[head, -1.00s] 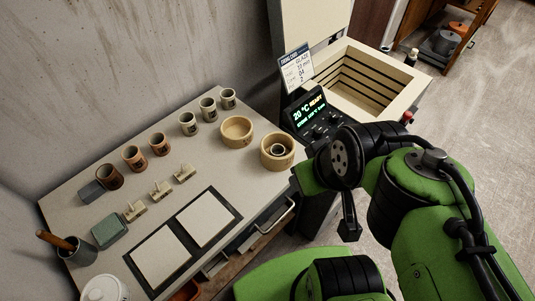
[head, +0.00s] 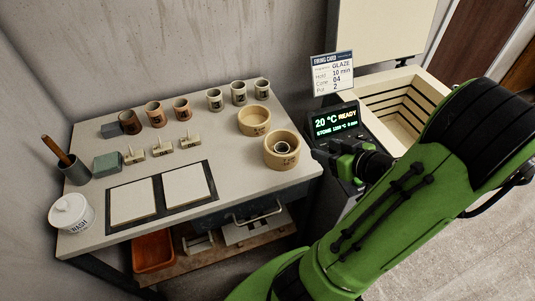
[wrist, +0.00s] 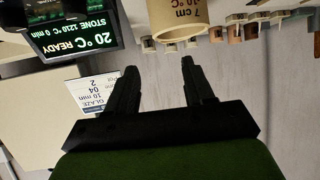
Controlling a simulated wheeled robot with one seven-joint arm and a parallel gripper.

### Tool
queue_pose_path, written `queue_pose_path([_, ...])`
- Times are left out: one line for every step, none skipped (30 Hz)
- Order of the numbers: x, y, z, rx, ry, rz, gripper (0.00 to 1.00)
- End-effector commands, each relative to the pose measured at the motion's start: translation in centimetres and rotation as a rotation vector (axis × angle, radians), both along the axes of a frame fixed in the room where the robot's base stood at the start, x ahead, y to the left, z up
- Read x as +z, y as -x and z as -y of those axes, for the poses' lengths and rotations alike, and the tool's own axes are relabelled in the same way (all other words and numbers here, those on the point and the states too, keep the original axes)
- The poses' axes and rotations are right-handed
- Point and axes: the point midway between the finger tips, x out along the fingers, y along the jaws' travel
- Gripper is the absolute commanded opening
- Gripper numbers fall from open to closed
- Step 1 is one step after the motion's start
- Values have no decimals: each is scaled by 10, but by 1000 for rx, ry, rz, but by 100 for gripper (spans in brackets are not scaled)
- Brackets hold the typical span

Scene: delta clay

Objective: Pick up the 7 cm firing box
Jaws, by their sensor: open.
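A round, pale tan firing box (wrist: 180,20) marked "7 cm" is at the top edge of the upside-down wrist view, partly cut off. In the head view two round tan boxes stand at the table's right end: a rear one (head: 254,121) and a front one (head: 282,152) with a small ring-shaped thing inside. Their labels are too small to read there, so I cannot tell which is the 7 cm one. My gripper (wrist: 158,70) is open and empty, apart from the box. In the head view it is partly hidden by my arm, right of the front box.
The kiln control panel (head: 336,122) and firing card (head: 333,74) stand close to my gripper. The open kiln (head: 440,78) is behind my arm. Several cups (head: 215,100), cone stands (head: 162,148) and two pale tiles (head: 186,186) occupy the table (head: 235,175).

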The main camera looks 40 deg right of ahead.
Motion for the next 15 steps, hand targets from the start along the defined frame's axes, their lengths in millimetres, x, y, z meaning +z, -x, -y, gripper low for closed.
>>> queue_pose_path([-2, 1, 3, -9, 2, 8, 52])
queue_pose_path([-2, -1, 4, -11, 4, 11, 52])
queue_pose_path([-5, -6, 4, -8, 4, 11, 52])
queue_pose_path([-8, -12, 4, -7, 3, 11, 52])
queue_pose_path([-11, -18, 4, -3, 4, 11, 52])
queue_pose_path([-16, -28, 4, -2, 3, 10, 52])
queue_pose_path([-21, -34, 5, -2, 3, 9, 52])
queue_pose_path([-24, -41, 5, -2, 3, 10, 52])
queue_pose_path([-29, -50, 6, -2, 4, 10, 52])
queue_pose_path([-33, -57, 7, -2, 3, 9, 52])
queue_pose_path([-36, -63, 7, -2, 3, 9, 52])
queue_pose_path([-41, -71, 8, -3, 4, 9, 52])
queue_pose_path([-44, -76, 9, -4, 3, 8, 52])
queue_pose_path([-46, -81, 9, -3, 5, 8, 52])
queue_pose_path([-48, -85, 10, -5, 4, 8, 52])
